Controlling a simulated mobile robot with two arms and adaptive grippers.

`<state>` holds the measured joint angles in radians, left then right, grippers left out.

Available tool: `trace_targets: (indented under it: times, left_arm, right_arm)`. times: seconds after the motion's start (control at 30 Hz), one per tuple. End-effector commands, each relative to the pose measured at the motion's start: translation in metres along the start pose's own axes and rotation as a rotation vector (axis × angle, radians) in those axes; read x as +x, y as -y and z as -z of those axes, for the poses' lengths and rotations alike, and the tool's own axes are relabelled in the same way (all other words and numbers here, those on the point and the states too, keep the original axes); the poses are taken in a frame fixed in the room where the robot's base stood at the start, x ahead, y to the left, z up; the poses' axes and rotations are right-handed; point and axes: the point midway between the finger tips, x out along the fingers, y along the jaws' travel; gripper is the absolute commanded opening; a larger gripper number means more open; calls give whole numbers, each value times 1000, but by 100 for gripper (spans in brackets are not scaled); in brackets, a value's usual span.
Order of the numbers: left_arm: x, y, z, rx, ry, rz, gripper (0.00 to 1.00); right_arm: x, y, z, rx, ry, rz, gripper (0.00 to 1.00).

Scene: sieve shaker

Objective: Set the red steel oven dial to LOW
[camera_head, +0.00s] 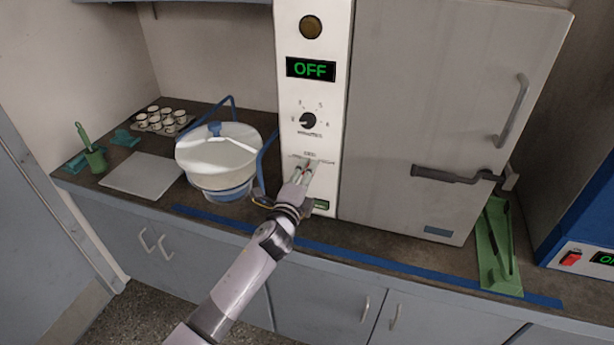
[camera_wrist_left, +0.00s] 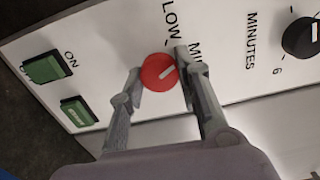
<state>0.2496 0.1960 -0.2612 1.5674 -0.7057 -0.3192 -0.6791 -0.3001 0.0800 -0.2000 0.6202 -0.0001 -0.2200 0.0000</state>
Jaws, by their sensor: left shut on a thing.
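The red dial (camera_wrist_left: 158,73) is on the white control panel of the oven. In the left wrist view it sits between the fingertips of my left gripper (camera_wrist_left: 160,74), which is shut on it. The dial's white mark points up and right in that view, towards a partly hidden label starting "MI" rather than straight at the LOW label (camera_wrist_left: 171,20). In the head view my left gripper (camera_head: 307,165) reaches the lower panel and mostly hides the dial. The oven display (camera_head: 311,69) reads OFF. My right gripper is not in view.
A black minutes knob (camera_head: 308,120) is above the dial. Green buttons (camera_wrist_left: 43,68) are near it, one marked ON. The oven door (camera_head: 445,110) is at right. A white-lidded pot (camera_head: 218,155) stands close left of my arm.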

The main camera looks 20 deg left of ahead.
Motion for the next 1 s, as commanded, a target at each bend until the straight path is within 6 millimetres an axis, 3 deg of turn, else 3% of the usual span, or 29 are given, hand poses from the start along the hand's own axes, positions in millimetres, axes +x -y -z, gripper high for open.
trace_targets:
  times: [0.5, 1.0]
  left_arm:
    - [0, 1, -1, -429, 2, 1, 3]
    - [0, 2, -2, -579, 2, 1, 3]
  right_arm:
    - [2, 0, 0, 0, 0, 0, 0]
    - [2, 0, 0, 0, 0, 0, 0]
